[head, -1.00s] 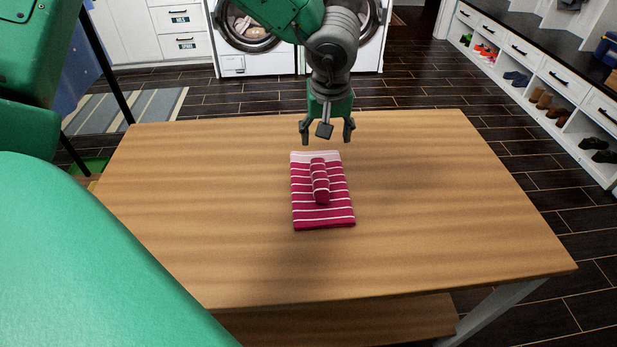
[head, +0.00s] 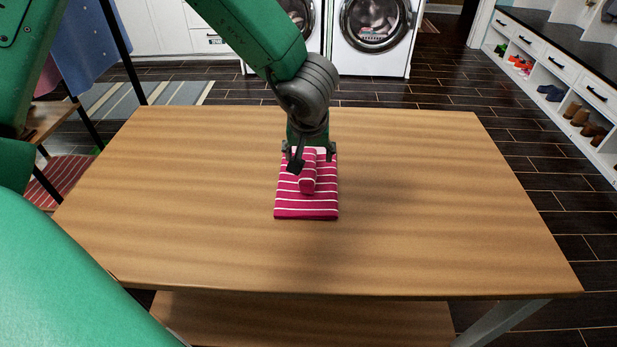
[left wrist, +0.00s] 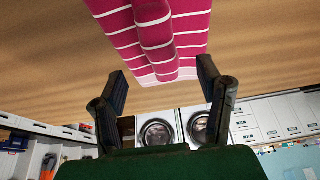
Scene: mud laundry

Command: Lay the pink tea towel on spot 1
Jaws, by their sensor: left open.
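The pink tea towel (head: 306,206) lies folded flat on the wooden table, dark pink with white stripes. A rolled or raised ridge of the same striped cloth runs along its middle. My left gripper (head: 309,154) is at the towel's far edge, partly hiding it. In the left wrist view the gripper (left wrist: 163,85) is open, its two fingers apart on either side of the towel's pale end, and the towel (left wrist: 190,40) shows beyond them. I cannot tell whether the fingers touch it. No spot marking shows on the table. My right gripper is not in view.
The wooden table (head: 420,220) is otherwise bare, with wide free room left and right of the towel. Two front-loading machines (head: 372,30) stand behind. A shoe shelf (head: 560,95) is at the right. A drying rack with cloths stands at the left.

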